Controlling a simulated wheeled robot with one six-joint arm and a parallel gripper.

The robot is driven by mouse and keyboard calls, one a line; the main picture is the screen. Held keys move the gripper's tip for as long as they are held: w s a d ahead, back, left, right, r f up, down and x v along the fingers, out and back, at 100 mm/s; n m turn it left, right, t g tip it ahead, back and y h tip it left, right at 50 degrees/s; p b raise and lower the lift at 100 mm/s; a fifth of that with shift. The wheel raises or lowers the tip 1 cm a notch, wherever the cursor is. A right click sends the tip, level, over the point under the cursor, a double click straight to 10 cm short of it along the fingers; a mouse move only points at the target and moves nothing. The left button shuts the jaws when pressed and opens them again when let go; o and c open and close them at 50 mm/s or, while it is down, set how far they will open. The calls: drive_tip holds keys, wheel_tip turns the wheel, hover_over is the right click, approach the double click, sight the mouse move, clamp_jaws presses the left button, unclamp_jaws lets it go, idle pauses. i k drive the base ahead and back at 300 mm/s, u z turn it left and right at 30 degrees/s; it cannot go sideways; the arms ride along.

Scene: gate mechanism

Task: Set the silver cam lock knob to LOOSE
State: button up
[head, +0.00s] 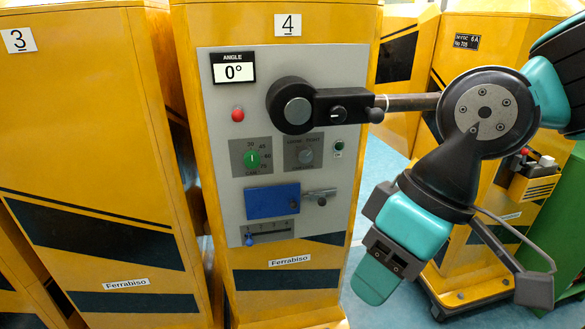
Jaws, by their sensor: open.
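The silver cam lock knob (305,156) sits on a small grey plate in the middle of the grey panel of cabinet 4. Small lettering stands above and below it, too small to read surely. I cannot tell which way the knob points. My gripper (455,287) hangs to the lower right of the panel, apart from the knob. It is open, with a dark fingertip block on a thin linkage at its right; nothing shows between its jaws.
A green knob (252,158) is left of the silver knob. A black lever (298,112) with a rod reaching right lies above. A blue block (272,202) and a slider (267,232) are below. A red button (237,115) is upper left.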

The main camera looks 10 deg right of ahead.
sight(305, 154)
drive_tip(key=k, duration=0.5)
drive_tip(key=u, duration=1.6)
drive_tip(key=i, duration=1.15)
drive_tip(key=z, duration=2.2)
